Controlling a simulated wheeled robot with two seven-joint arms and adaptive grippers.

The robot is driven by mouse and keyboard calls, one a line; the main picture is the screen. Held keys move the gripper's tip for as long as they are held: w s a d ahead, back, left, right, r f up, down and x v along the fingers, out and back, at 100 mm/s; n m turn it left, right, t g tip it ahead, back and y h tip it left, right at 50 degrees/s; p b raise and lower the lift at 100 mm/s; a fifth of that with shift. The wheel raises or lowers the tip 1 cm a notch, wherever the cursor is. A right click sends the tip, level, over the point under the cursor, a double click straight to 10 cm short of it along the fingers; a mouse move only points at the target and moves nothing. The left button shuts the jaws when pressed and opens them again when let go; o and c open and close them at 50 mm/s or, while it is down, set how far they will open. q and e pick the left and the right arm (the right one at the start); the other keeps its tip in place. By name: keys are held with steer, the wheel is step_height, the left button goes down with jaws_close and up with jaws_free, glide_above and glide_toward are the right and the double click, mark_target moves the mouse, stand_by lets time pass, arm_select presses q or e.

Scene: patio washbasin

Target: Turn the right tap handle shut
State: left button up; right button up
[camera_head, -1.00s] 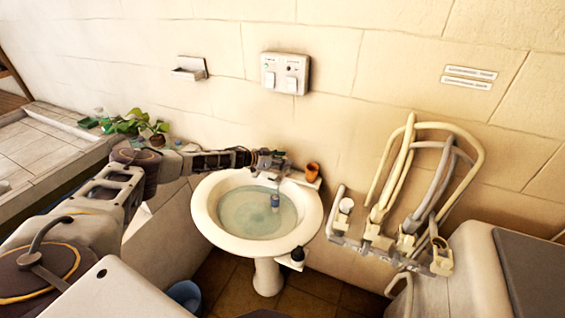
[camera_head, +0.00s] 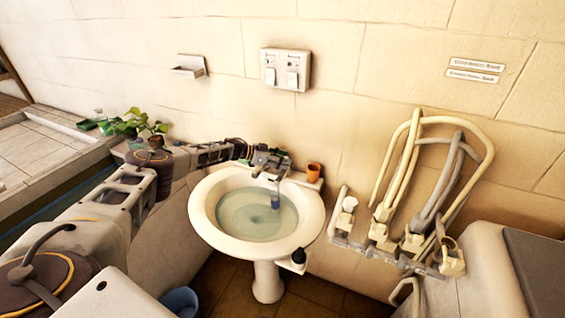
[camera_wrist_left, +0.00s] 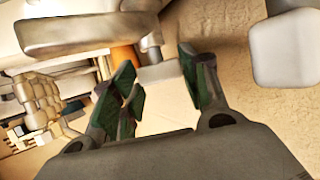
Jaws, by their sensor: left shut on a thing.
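The white washbasin (camera_head: 203,216) stands on a pedestal against the wall, with greenish water (camera_head: 245,213) in its bowl. A thin bluish stream (camera_head: 276,198) shows below the tap at the back rim. My left gripper (camera_head: 277,163) is at the tap and covers most of it. In the left wrist view, its green-padded fingers (camera_wrist_left: 163,84) stand around a pale part between them, which seems to be the right tap handle; its outline is hard to make out. The handle's angle is hidden in the head view. My right gripper is not in view.
An orange cup (camera_head: 314,172) stands on the basin's back right rim, close to my left gripper. A dark object (camera_head: 299,256) is at the front right rim. A potted plant (camera_head: 130,126) is to the left.

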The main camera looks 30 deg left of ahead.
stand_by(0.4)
arm_select(q)
steer(key=o, duration=1)
steer(key=shift+a, duration=0.1)
steer(key=shift+v, duration=5.95)
steer(key=shift+c, duration=0.5)
